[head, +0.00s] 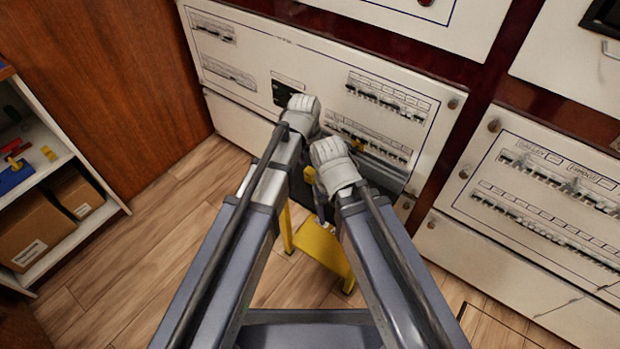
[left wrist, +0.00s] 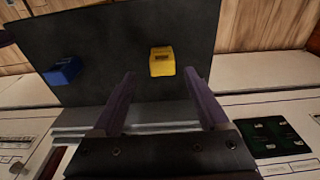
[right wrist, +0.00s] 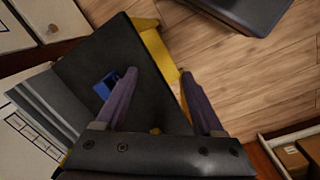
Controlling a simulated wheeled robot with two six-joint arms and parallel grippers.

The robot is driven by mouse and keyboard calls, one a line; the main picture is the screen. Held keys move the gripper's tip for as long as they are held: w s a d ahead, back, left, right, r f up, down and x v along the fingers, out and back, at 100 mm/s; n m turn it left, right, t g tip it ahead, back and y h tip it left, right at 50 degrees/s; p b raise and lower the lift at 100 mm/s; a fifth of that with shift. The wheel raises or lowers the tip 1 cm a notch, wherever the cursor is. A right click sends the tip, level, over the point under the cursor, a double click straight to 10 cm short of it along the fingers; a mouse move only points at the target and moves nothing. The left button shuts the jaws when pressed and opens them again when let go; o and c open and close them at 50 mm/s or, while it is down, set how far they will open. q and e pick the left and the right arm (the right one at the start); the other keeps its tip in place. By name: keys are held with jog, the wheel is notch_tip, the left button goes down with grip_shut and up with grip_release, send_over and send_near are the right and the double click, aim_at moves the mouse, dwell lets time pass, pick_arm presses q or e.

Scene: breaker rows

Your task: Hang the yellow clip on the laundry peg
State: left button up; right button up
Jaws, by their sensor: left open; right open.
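The yellow clip (left wrist: 162,62) lies on a dark board (left wrist: 115,40) in the left wrist view. My left gripper (left wrist: 160,74) is open and empty, its fingertips either side of the line to the clip; I cannot tell how far apart they are in depth. My right gripper (right wrist: 158,73) is open and empty over the board, with one fingertip close to a blue clip (right wrist: 105,85). In the head view my left gripper (head: 302,108) and right gripper (head: 332,157) are at the breaker panel and hide much of the board. I cannot make out the laundry peg or its label.
A white breaker panel (head: 300,50) with switch rows stands ahead, another (head: 545,225) to the right. A yellow stool (head: 322,248) stands on the wooden floor below my grippers. A shelf (head: 82,225) with cardboard boxes is at left. The floor between them is clear.

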aim_at(310, 171)
pick_arm(q)
jog(key=shift+w+a+f+b, duration=0.1)
jog(key=shift+w+f+b, duration=0.05)
jog(key=shift+f+b, duration=2.5)
jog(key=shift+r, duration=0.15)
grip_shut()
